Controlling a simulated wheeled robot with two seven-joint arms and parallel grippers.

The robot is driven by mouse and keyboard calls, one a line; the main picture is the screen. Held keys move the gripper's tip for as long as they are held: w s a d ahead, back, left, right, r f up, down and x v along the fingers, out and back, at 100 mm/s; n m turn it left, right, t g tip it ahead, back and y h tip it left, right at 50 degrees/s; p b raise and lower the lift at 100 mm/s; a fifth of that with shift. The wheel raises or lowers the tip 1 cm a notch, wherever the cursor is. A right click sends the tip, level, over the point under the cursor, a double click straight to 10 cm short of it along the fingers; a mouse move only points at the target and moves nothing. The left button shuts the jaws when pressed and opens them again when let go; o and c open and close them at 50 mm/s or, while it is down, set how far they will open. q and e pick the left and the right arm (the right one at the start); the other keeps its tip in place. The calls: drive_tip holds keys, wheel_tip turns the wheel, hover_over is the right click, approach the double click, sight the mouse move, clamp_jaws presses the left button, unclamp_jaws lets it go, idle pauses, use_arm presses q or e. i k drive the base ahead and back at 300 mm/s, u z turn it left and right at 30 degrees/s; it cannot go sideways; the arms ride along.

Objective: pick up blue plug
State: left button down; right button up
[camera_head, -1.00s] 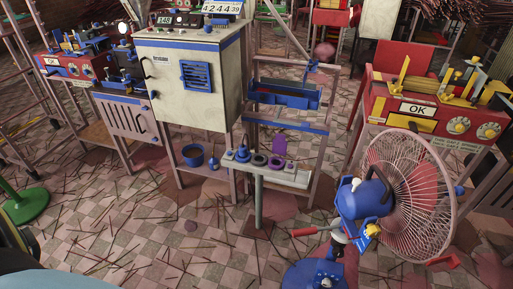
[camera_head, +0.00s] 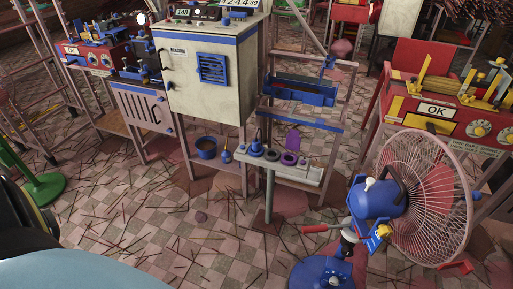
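A small blue cone-shaped piece with a thin stem, which looks like the blue plug (camera_head: 256,147), stands upright at the left end of a narrow pale shelf (camera_head: 308,177). Dark and grey ring-shaped pieces (camera_head: 271,155) and a purple piece (camera_head: 293,140) are beside it on the shelf. Another small blue piece (camera_head: 227,156) shows just left of the shelf; I cannot tell what it is. Neither of my grippers is in view. Nothing touches the blue plug.
A large fan (camera_head: 418,196) with a blue motor and blue base stands at right front. A white cabinet (camera_head: 205,90) stands behind the shelf, with a blue bucket (camera_head: 206,148) on the floor. Tiled floor in front is open, scattered with thin sticks. A green stand (camera_head: 42,188) is at left.

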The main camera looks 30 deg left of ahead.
sight(255, 146)
drive_tip(key=z, duration=3.05)
drive_tip(key=k, duration=2.2)
drive_tip(key=u, duration=2.35)
